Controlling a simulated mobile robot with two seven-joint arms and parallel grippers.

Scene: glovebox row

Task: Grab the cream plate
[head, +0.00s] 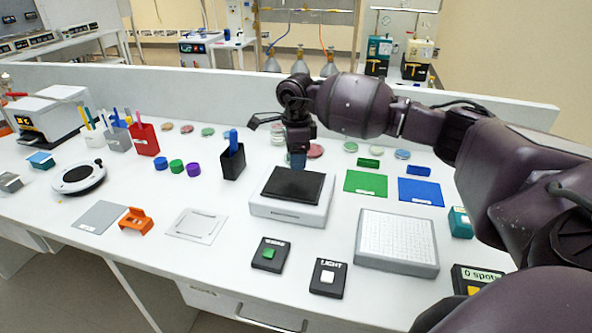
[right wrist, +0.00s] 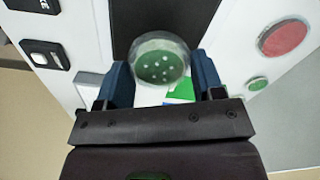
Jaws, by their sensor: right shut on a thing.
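My right gripper (head: 297,160) is over the bench, just behind the black-topped device. In the right wrist view its two blue fingers (right wrist: 161,82) are shut on a round clear plate (right wrist: 160,62), whose contents look dark green with pale dots. In the head view this plate is mostly hidden by the gripper. I cannot make out a clearly cream plate. My left gripper is not in view.
The black-topped device (head: 292,206) stands below the gripper, with the black pen holder (head: 232,162) to its left. A green mat (head: 366,184), a blue mat (head: 421,191) and a white well block (head: 397,240) lie to the right. A low wall (head: 180,85) bounds the bench behind.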

